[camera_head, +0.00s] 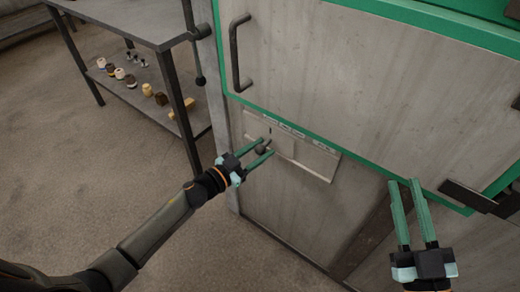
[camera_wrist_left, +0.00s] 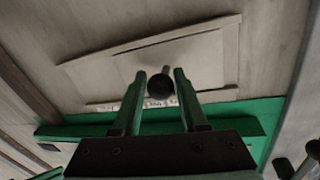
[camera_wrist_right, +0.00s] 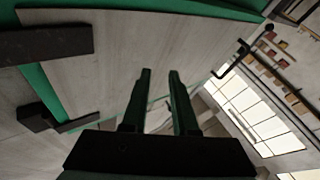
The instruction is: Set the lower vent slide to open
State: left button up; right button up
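The lower vent slide (camera_head: 306,153) is a pale metal plate in a frame on the grey cabinet front, below the green-edged door. It also shows in the left wrist view (camera_wrist_left: 120,80). Its dark round knob (camera_head: 262,149) sits toward the plate's left part in the head view. My left gripper (camera_head: 268,147) is open at the knob. In the left wrist view the knob (camera_wrist_left: 160,86) lies between the two fingertips, with a small gap visible on each side. My right gripper (camera_head: 404,181) is open and empty, in front of the cabinet at the lower right.
A bar handle (camera_head: 236,52) stands out from the door above the vent. A dark latch bar (camera_head: 468,196) juts out at the right, near my right gripper. A metal shelf rack (camera_head: 150,88) with several small items stands at the left. The floor before the cabinet is clear.

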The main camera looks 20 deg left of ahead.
pick_arm(q)
grip_shut()
dwell(1.0)
